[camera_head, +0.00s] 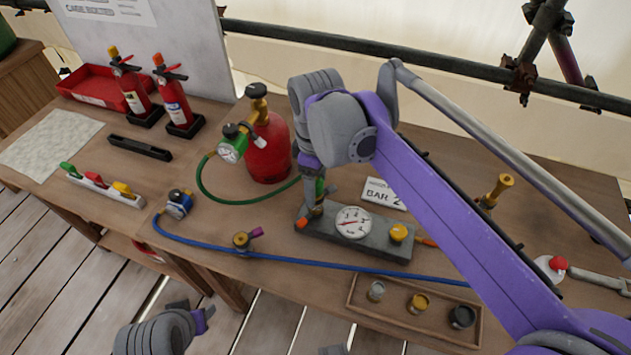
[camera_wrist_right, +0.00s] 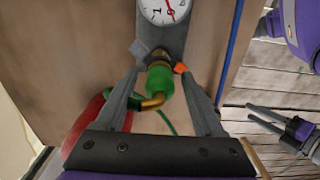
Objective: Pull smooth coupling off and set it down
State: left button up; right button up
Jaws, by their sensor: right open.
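The gauge block (camera_head: 375,239) lies on the bench with a round white dial (camera_head: 353,222). A green coupling with rounded sides (camera_wrist_right: 159,82) sits at the end of the block and has a brass elbow (camera_wrist_right: 153,103) on it. My right gripper (camera_wrist_right: 159,72) is open around this coupling, one finger on each side, with small gaps. In the head view the right gripper (camera_head: 318,198) comes down from above and hides most of the coupling. My left gripper (camera_head: 202,315) is low at the front, away from the bench; its fingers look apart and empty in the wrist view (camera_wrist_right: 262,116).
A red cylinder (camera_head: 269,150) with regulator stands behind the block. A blue hose (camera_head: 310,265) runs along the front. A wooden tray (camera_head: 392,316) holds three small fittings. Extinguishers (camera_head: 176,105) stand back left.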

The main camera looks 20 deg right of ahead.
dwell(0.4)
grip_shut()
dwell(0.4)
jog(key=shift+r+p, duration=0.15)
jog(key=shift+p, duration=0.15)
dwell(0.9)
jog(key=shift+r+p, duration=2.3)
jog(key=shift+r, duration=0.55)
